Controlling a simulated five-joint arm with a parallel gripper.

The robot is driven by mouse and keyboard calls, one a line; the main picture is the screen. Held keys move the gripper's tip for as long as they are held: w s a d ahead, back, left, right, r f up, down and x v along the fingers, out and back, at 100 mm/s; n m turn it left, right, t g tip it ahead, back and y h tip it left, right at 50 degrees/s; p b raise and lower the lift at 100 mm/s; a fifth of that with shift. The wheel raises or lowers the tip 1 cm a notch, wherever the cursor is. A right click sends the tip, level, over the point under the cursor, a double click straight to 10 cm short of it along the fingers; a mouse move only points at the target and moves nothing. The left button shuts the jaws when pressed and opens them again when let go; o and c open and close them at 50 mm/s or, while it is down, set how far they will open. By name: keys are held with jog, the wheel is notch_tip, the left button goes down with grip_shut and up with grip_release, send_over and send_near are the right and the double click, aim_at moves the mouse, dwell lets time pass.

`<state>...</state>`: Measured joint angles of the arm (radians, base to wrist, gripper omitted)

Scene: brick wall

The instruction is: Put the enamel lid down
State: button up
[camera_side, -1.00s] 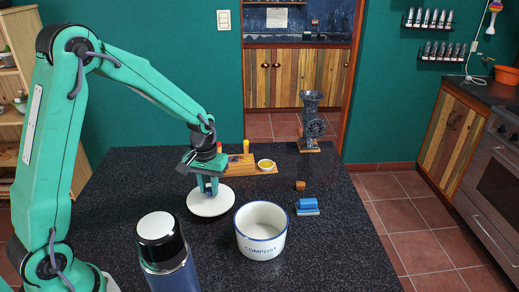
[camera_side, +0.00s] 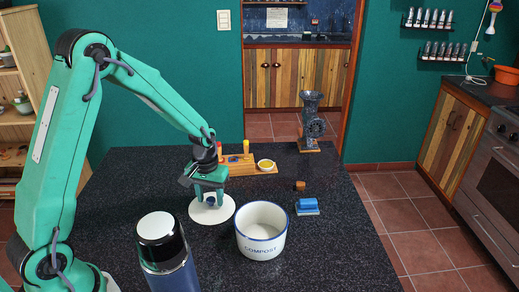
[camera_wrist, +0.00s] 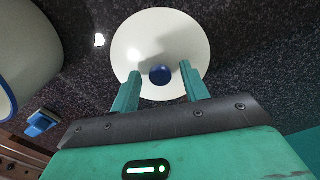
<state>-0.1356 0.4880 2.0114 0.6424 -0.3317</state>
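The enamel lid (camera_side: 212,214) is a white disc with a blue knob, lying flat on the dark speckled table to the left of the compost crock. My gripper (camera_side: 209,199) is over the lid. In the wrist view its two fingers (camera_wrist: 160,88) are spread apart, one on each side of the knob, with clear gaps. The white crock (camera_side: 262,236) marked COMPOST has a blue rim, stands open and looks empty.
A blue flask (camera_side: 168,255) with a silver and black top stands in front of the lid. A wooden board (camera_side: 250,167) and a grinder (camera_side: 311,122) are behind.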

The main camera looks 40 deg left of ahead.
aim_at(210, 200)
jog(key=shift+r, duration=0.15)
notch_tip(210, 200, up, 12)
dwell(0.8)
dwell(0.5)
jog(key=s+d+r+m+t, duration=0.2)
jog(key=s+r, duration=0.3)
jog(key=s, duration=0.4)
jog(key=s+d+r+m+t, duration=0.3)
jog(key=s+r, duration=0.2)
jog(key=s, duration=0.4)
jog(key=shift+s+d+r+t, duration=0.2)
jog(key=shift+d+r+t, duration=0.05)
jog(key=shift+d+t, duration=0.05)
